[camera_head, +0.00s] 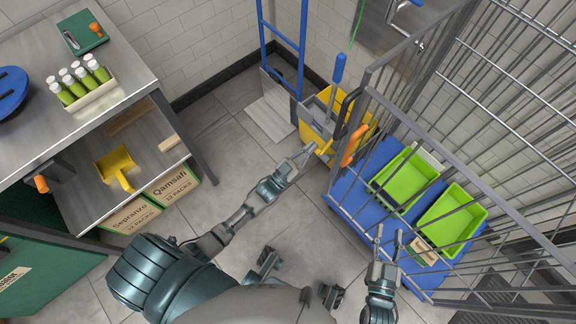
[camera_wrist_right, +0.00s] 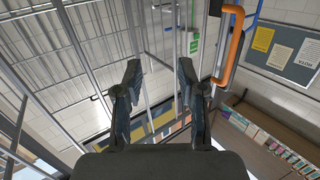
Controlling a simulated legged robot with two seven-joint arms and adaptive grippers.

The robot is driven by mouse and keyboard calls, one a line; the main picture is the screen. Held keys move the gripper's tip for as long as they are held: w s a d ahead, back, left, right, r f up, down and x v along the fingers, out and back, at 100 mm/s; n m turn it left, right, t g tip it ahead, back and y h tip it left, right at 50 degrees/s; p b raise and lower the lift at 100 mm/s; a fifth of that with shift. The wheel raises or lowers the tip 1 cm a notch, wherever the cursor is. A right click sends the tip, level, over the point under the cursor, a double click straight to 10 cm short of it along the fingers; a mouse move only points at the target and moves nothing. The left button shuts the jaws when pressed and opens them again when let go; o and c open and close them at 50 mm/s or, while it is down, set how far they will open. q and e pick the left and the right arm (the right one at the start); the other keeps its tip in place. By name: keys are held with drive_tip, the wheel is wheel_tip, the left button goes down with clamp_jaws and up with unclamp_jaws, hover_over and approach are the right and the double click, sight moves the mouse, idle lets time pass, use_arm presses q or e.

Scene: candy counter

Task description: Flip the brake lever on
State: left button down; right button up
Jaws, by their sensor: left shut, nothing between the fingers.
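I cannot make out for certain which part is the brake lever. A caged trolley (camera_head: 447,227) with a blue deck (camera_head: 338,205) stands at the right. An orange handle (camera_head: 353,145) is on its near left post; an orange handle also shows in the right wrist view (camera_wrist_right: 230,45). My left gripper (camera_head: 312,149) is shut and empty, reaching to the front of the yellow mop bucket (camera_head: 345,105), left of the orange handle. I cannot tell whether it touches the bucket. My right gripper (camera_head: 388,231) is open and empty, by the trolley's near side; its fingers also show in the right wrist view (camera_wrist_right: 158,75).
Green bins (camera_head: 452,222) stand on the trolley deck. A blue hand truck (camera_head: 282,35) stands by the back wall. A steel counter (camera_head: 130,65) with green bottles (camera_head: 77,82) is at the left, cartons (camera_head: 170,187) beneath. The tiled floor (camera_head: 290,225) between is mostly clear.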

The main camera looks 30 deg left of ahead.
use_arm(q)
drive_tip(key=r+v, duration=0.1)
drive_tip(key=v, duration=0.8)
drive_tip(key=shift+s+a+f+p, duration=0.15)
drive_tip(key=shift+s+a+p, duration=0.15)
drive_tip(key=shift+s, duration=0.2)
use_arm(e)
drive_tip(key=shift+s+d+f+g+h, duration=0.2)
drive_tip(key=shift+s+f+g, duration=0.25)
drive_tip(key=shift+f, duration=0.2)
drive_tip(key=shift+s+d+f+g+h, duration=0.1)
drive_tip(key=shift+s+f+g+h, duration=0.1)
drive_tip(key=shift+s+f+g, duration=0.3)
use_arm(q)
drive_tip(key=shift+d, duration=0.15)
use_arm(e)
drive_tip(key=shift+w+a, duration=0.1)
drive_tip(key=shift+w, duration=0.05)
